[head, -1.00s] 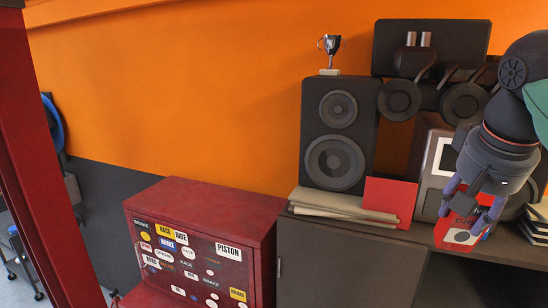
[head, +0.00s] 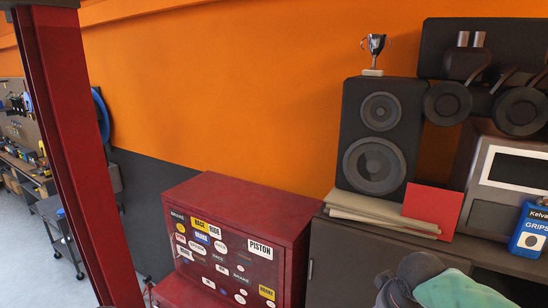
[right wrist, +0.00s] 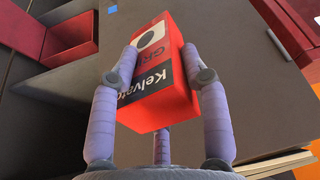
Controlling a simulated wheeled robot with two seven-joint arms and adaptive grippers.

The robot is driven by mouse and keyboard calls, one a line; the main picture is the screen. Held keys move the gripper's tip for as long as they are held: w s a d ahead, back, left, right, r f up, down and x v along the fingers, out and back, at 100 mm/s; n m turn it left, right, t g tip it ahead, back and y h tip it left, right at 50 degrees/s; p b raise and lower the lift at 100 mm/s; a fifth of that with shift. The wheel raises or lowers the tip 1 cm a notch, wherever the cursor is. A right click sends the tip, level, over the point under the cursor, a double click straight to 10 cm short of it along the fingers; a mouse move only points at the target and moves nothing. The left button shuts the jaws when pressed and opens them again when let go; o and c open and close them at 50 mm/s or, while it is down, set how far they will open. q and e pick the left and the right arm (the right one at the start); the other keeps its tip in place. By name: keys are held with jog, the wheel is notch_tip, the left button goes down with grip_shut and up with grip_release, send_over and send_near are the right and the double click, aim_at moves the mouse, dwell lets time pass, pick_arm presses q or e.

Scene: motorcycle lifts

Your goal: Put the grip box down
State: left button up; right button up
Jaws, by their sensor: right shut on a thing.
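The red grip box (right wrist: 160,75), with a black label reading "Kelv…" and a dark circle, is in the right wrist view. My right gripper (right wrist: 162,75) is shut on it, with purple fingers on both sides and a third finger below. Behind the box is the grey cabinet's front, and the box appears held in the air. In the head view the box and right gripper are out of sight; only part of my right arm shows at the bottom. My left gripper is not in view.
A blue grips box (head: 528,230) stands on the grey cabinet (head: 345,265) at right, near a speaker (head: 378,140), papers (head: 375,212) and a red card (head: 433,208). A red stickered cabinet (head: 235,245) is left of it. The wrist view shows a red bin (right wrist: 68,38).

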jog(key=w+a+f+n, duration=0.1)
jog(key=w+a+f, duration=0.2)
jog(key=f, duration=0.7)
jog(key=w+a+f+n+y, duration=0.1)
jog(key=w+a+f, duration=0.3)
jog(key=f, duration=0.7)
jog(key=shift+a+f, duration=0.2)
jog(key=shift+f, duration=0.1)
jog(key=s+f+b, duration=0.2)
jog(key=f+b, duration=1.5)
jog(key=f, duration=0.3)
jog(key=s+f+b, duration=0.2)
jog(key=f+b, duration=1.5)
jog(key=f, duration=0.3)
jog(key=shift+s+b, duration=0.25)
jog(key=shift+b, duration=0.05)
